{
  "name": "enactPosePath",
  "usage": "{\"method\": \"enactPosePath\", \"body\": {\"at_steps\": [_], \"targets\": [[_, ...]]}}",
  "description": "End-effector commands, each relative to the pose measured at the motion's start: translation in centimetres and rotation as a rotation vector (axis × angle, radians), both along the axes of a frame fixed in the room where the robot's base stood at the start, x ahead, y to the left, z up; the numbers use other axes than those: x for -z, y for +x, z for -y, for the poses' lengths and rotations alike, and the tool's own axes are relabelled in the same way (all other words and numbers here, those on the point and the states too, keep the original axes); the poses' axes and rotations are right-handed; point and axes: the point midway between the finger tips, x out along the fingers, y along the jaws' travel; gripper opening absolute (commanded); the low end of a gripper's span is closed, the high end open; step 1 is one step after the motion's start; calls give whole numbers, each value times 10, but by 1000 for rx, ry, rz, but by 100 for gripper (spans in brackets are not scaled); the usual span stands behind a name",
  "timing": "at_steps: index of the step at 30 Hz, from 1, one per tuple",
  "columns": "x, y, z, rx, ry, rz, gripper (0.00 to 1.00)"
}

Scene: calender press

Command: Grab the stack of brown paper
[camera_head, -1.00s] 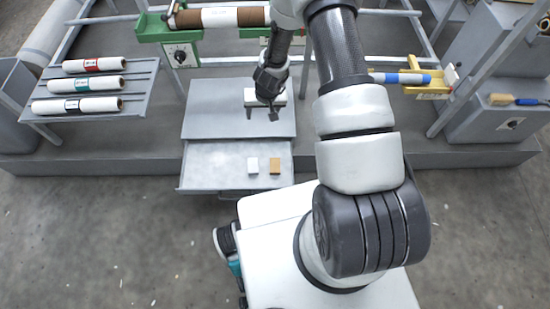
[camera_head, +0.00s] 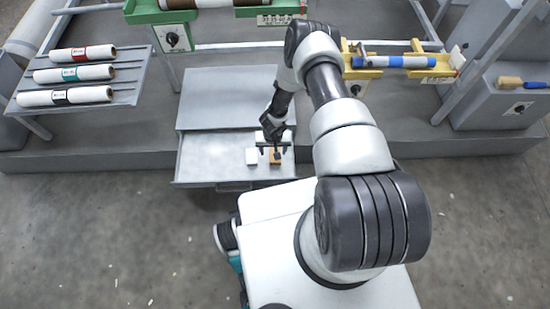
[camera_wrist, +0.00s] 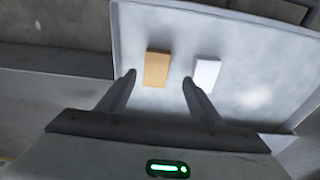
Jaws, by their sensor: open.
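The stack of brown paper (camera_head: 276,157) is a small tan block lying in the open grey drawer (camera_head: 215,163), towards its right end. A white stack (camera_head: 252,156) lies beside it on the left. My gripper (camera_head: 275,151) is over the brown stack and open, with nothing held. In the wrist view the brown stack (camera_wrist: 157,69) and the white stack (camera_wrist: 207,73) lie ahead of my open gripper (camera_wrist: 159,77). The brown stack is between the lines of the two fingers, nearer the left one. The exact height of the fingertips above the drawer floor cannot be told.
A grey cabinet top (camera_head: 228,100) is behind the drawer. A rack (camera_head: 78,80) with several white rolls stands at left. A green machine bracket (camera_head: 172,36) and a yellow cradle (camera_head: 400,66) holding a blue-banded roll are behind. The drawer's left half is empty.

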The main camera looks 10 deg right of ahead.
Motion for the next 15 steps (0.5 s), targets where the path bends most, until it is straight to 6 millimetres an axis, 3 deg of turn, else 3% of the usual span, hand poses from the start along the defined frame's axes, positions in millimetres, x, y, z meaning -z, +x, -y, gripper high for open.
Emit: {"method": "enactPosePath", "body": {"at_steps": [5, 15], "targets": [[13, 1, 1, 2, 0, 0, 59], [57, 8, 10, 1, 0, 1, 59]]}}
